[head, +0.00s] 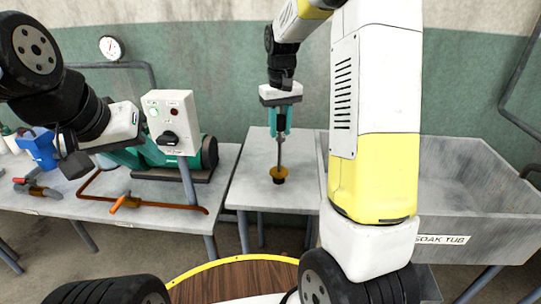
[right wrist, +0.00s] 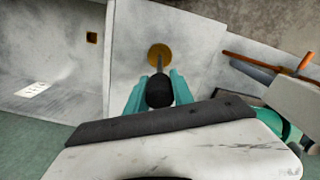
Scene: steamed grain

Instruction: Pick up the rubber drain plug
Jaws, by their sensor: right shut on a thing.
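My right gripper (head: 281,128) points down, shut on the top of the rod. In the right wrist view, the teal fingers (right wrist: 158,90) close on a black knob, with the brass disc (right wrist: 159,54) beyond it. I cannot tell whether the lower end touches the table. My left gripper (head: 128,158) is over the left bench, partly hidden by its own wrist; its opening is unclear.
A grey soak tub (head: 465,190) stands right of the side table. On the left bench (head: 165,190) are a switch box (head: 172,122), a teal motor (head: 209,152), a copper pipe with orange handle (head: 128,203) and a blue container (head: 38,148). A round wooden top (head: 235,278) is in front.

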